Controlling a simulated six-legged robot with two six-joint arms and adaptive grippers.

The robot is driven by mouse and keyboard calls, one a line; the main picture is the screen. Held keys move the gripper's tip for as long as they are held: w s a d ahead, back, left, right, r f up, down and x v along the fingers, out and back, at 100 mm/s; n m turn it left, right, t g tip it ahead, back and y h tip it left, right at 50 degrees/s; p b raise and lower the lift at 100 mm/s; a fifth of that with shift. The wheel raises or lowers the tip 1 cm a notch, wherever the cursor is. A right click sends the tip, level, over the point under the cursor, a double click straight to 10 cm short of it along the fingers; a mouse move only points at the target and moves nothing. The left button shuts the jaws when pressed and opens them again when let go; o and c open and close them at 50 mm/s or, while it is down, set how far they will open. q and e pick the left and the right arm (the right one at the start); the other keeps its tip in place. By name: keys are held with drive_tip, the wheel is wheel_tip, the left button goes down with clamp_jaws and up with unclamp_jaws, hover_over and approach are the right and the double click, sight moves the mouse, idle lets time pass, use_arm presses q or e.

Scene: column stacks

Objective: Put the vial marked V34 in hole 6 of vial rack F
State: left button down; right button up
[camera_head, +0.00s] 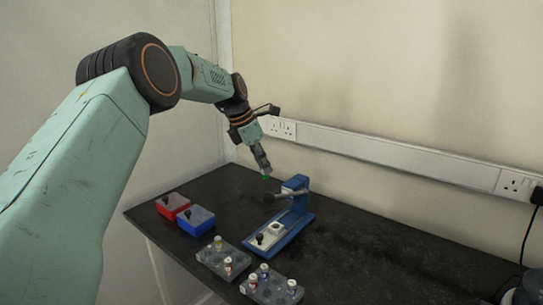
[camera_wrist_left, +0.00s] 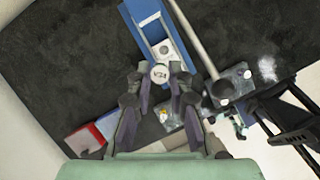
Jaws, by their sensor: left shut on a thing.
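My left gripper (camera_head: 265,175) is shut on a vial above the bench, behind the racks and close to the blue lever device. In the left wrist view the vial's white cap (camera_wrist_left: 160,73) sits between the fingertips, with a mark that appears to read V34. A small green part shows at the fingertips in the head view. Two grey racks stand at the front of the bench, one on the left (camera_head: 210,262) and one on the right (camera_head: 262,297), each with several vials. Their letters and hole numbers are too small to read. My right gripper is not in view.
A blue lever device (camera_head: 300,222) stands just below and beside the left gripper. A red box (camera_head: 172,203) and a blue box (camera_head: 196,220) stand at the left edge. A wall trunking with sockets (camera_head: 390,155) runs behind.

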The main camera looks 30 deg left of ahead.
use_arm(q)
drive_tip(key=s+f+p, duration=0.3)
drive_tip(key=s+f, duration=0.1)
drive_tip(key=s, duration=0.1)
drive_tip(key=s+d+f+p, duration=0.1)
drive_tip(key=s+f+p, duration=0.2)
drive_tip(key=s+f, duration=0.2)
drive_tip(key=s+f+p, duration=0.3)
drive_tip(key=s+f, duration=0.1)
drive_tip(key=s, duration=0.1)
drive_tip(key=shift+d+f, duration=0.25)
drive_tip(key=shift+f, duration=0.05)
drive_tip(key=f+b, duration=0.1)
drive_tip(key=w+f+b, duration=0.1)
drive_tip(key=b, duration=0.1)
drive_tip(key=f+b, duration=0.1)
drive_tip(key=shift+w+a+f, duration=0.15)
drive_tip(key=shift+a+f, duration=0.25)
drive_tip(key=shift+f+b, duration=0.15)
drive_tip(key=shift+b, duration=0.2)
